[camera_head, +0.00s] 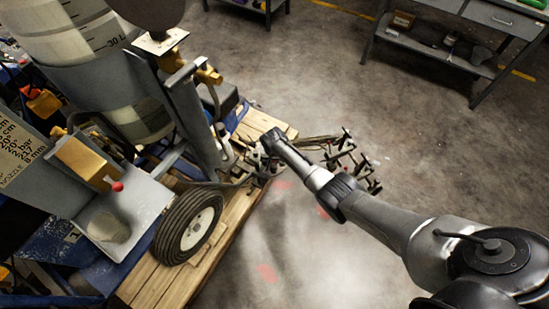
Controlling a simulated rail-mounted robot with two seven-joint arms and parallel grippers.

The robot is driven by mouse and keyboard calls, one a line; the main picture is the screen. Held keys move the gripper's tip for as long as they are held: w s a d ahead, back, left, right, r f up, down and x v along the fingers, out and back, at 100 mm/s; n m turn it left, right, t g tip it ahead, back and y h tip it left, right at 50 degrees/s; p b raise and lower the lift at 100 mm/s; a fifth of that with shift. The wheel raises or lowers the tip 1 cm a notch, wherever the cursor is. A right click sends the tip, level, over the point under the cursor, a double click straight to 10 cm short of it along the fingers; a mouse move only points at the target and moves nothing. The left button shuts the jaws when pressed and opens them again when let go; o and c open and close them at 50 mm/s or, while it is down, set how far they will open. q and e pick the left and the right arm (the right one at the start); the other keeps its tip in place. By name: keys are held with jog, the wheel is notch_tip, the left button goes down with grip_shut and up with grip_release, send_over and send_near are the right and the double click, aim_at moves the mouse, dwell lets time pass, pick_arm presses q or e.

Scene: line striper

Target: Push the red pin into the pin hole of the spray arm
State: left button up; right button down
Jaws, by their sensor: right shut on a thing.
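The spray arm (335,150) is a dark bar assembly with several knobs and nozzles. It reaches out over the floor from the machine's right side. My right gripper (268,141) is at its inner end, close to the machine's frame. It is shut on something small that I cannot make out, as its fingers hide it. I cannot make out the pin hole or a pin at the fingertips. A small red knob (117,186) shows on the machine's grey plate; I cannot tell whether it is the red pin. My left gripper is not in view.
The line striper with its white tank (70,35) and black wheel (188,227) stands on a wooden pallet (228,222) at left. A grey workbench (440,55) with a lower shelf stands at the back right. Open concrete floor lies between.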

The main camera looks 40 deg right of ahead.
jog(key=shift+w+f, duration=0.1)
jog(key=shift+w, duration=0.05)
dwell(0.4)
jog(key=shift+r, duration=0.3)
jog(key=shift+a+r+p, duration=0.1)
jog(key=shift+p, duration=0.3)
dwell(0.5)
dwell(0.5)
jog(key=shift+a+p, duration=0.1)
jog(key=shift+p, duration=0.2)
dwell(0.7)
dwell(0.4)
dwell(0.9)
dwell(0.5)
jog(key=shift+r+p, duration=0.25)
jog(key=shift+p, duration=0.2)
